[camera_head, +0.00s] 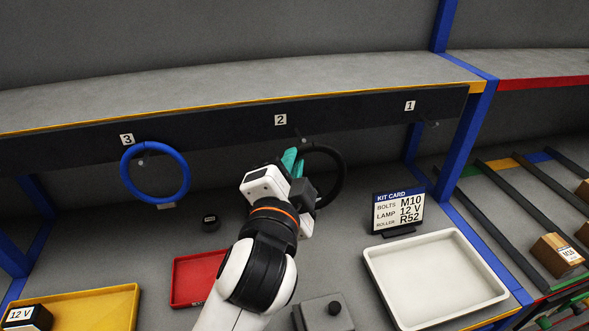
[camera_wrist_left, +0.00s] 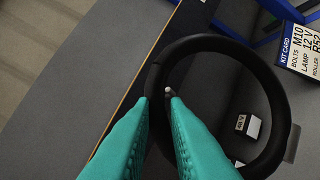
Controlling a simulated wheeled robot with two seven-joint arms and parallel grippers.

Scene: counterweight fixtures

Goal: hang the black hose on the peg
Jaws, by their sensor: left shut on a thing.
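The black hose (camera_head: 341,178) is a ring held upright just under the shelf's front board, near label 2 (camera_head: 280,120). My left gripper (camera_head: 292,162), with teal fingers, is shut on its left side. In the left wrist view the ring (camera_wrist_left: 281,100) opens to the right of the fingertips (camera_wrist_left: 158,100). A small peg tip (camera_wrist_left: 168,91) shows there between the fingertips, by the ring's inner edge. The peg under label 2 (camera_head: 304,140) shows close to the hose's top; I cannot tell whether it passes through the ring. My right gripper is not in view.
A blue ring (camera_head: 185,189) hangs at peg 3. The peg under label 1 (camera_head: 434,124) is bare. Below are a red tray (camera_head: 185,284), a yellow tray (camera_head: 100,306), a white tray (camera_head: 376,265) and a kit card (camera_head: 398,212). A blue post (camera_head: 465,140) stands at right.

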